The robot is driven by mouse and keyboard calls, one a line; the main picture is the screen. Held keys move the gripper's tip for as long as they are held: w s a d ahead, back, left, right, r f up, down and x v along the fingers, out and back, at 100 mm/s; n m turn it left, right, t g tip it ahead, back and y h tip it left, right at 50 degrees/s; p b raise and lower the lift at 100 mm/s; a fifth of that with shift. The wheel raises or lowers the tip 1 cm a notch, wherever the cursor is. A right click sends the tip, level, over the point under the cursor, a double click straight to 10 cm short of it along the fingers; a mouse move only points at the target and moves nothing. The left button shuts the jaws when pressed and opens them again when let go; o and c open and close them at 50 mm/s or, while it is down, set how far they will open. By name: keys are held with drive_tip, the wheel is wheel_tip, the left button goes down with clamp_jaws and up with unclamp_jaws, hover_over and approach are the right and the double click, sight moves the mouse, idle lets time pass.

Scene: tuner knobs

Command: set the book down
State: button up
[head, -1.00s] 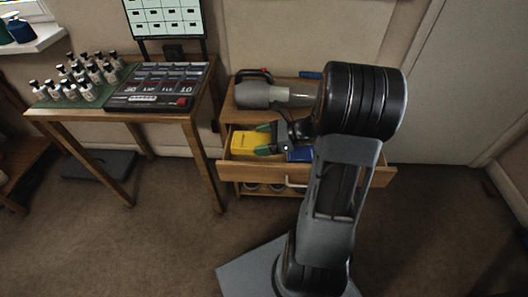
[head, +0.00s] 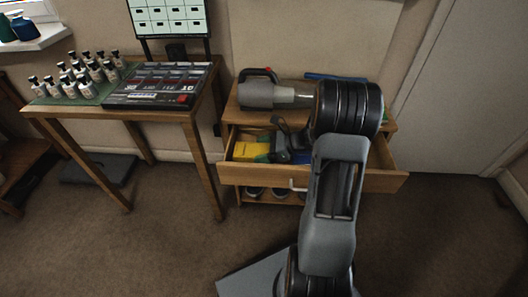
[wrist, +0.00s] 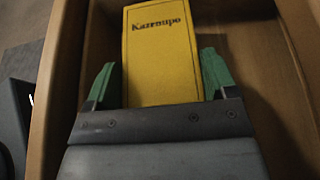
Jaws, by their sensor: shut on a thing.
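The yellow book (wrist: 161,55), with dark lettering on its cover, shows in the wrist view between the two green fingertips of my gripper (wrist: 158,70). The gripper is shut on it. In the head view the yellow book (head: 249,152) is at the left side of the open drawer (head: 262,175), within its walls. My gripper (head: 272,150) is at its right, partly hidden by its own wrist. The underside of the book is hidden, so I cannot tell whether it touches the drawer floor.
A grey vacuum-like device (head: 268,93) lies on the cabinet top. In the wrist view the drawer floor right of the book (wrist: 250,80) is bare. A table with bottles (head: 83,77) stands left.

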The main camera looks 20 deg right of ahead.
drive_tip(key=shift+f, duration=0.55)
drive_tip(key=o, duration=0.9)
drive_tip(key=shift+r, duration=0.1)
drive_tip(key=shift+r, duration=0.3)
drive_tip(key=shift+p+v, duration=2.25)
drive_tip(key=shift+v, duration=3.85)
drive_tip(key=shift+a+r, duration=0.1)
drive_tip(key=shift+r, duration=0.05)
